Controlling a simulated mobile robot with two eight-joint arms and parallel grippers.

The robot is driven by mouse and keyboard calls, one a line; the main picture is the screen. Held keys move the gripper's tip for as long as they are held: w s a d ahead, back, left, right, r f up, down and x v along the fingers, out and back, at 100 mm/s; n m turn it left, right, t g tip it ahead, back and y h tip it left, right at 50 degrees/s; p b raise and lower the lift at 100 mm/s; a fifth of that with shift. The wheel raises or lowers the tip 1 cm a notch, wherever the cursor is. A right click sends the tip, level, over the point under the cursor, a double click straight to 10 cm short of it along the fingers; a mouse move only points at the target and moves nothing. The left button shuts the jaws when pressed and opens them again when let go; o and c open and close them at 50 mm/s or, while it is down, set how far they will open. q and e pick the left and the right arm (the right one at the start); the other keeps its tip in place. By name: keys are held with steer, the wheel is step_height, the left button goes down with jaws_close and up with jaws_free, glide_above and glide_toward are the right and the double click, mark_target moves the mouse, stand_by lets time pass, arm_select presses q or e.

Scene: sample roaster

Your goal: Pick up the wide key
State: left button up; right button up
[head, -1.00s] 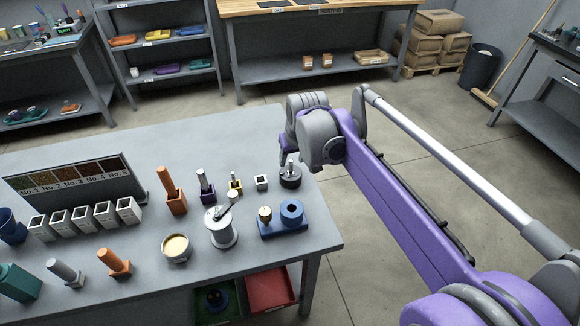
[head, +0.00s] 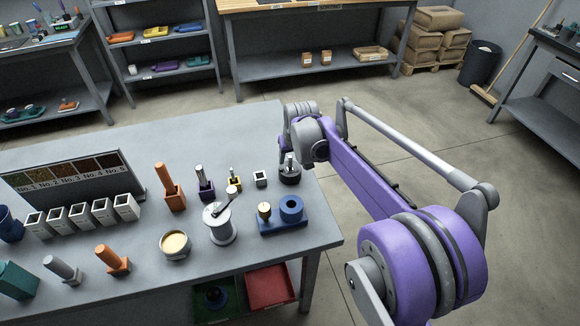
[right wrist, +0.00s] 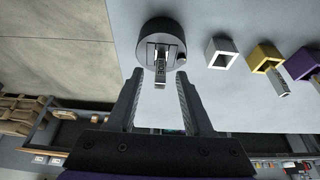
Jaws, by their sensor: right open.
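A grey upright piece (right wrist: 161,66) with dark markings stands in a round dark holder (right wrist: 161,43) in the right wrist view. It looks like a key, but I cannot tell for sure that it is the wide one. In the head view the same dark holder (head: 290,176) sits near the table's right edge, just below my right wrist. My right gripper (right wrist: 158,82) is open, its two fingers on either side of the grey piece's near end, with gaps showing. My left gripper is not in view.
To the left stand a small white square socket (head: 260,179), a yellow one (head: 234,187) and a purple one (head: 205,190). A blue stand (head: 291,210) and a grey canister (head: 221,228) are nearer. Open floor lies right of the table (head: 150,311).

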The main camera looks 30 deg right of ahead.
steer(key=shift+w+d+f, duration=0.1)
steer(key=shift+w+f, duration=0.15)
steer(key=shift+f, duration=0.4)
jaws_close()
steer(key=shift+r, duration=0.15)
